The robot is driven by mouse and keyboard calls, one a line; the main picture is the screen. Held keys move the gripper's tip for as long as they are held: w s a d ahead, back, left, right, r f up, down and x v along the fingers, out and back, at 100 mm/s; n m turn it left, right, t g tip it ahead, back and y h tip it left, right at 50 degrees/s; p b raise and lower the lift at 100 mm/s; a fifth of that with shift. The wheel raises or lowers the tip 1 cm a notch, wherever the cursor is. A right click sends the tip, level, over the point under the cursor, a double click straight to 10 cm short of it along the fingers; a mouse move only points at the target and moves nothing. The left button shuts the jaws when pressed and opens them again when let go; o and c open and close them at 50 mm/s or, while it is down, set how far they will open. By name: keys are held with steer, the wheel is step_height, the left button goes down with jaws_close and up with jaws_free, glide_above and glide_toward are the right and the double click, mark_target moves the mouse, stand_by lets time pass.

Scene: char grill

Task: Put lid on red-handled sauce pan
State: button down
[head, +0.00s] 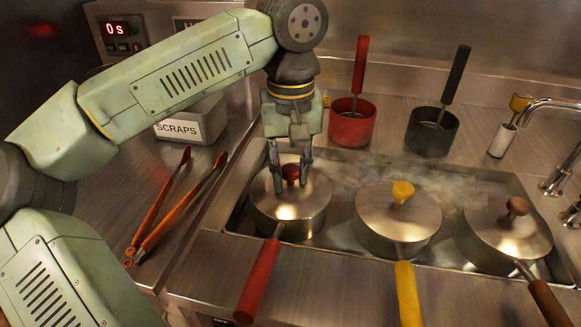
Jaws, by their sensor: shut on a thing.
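The red-handled sauce pan (260,282) stands at the left of the sunken steel well, its handle pointing toward the front. The steel lid (290,205) with a dark red knob (290,173) covers its top. From this view I cannot tell whether the lid is fully seated on the rim. My gripper (292,178) points straight down over the lid, with its fingers shut on the knob from both sides.
A yellow-handled pan (398,222) and a brown-handled pan (505,235), both lidded, stand to the right. Orange-handled tongs (175,210) lie at left near the SCRAPS container (195,120). Red (351,122) and black (432,132) cups stand behind; a faucet (550,105) is at right.

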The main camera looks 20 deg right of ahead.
steer(key=c, duration=1.2)
jaws_free()
steer(key=shift+r, duration=0.1)
step_height(320, 180, up, 19)
steer(key=p, duration=0.6)
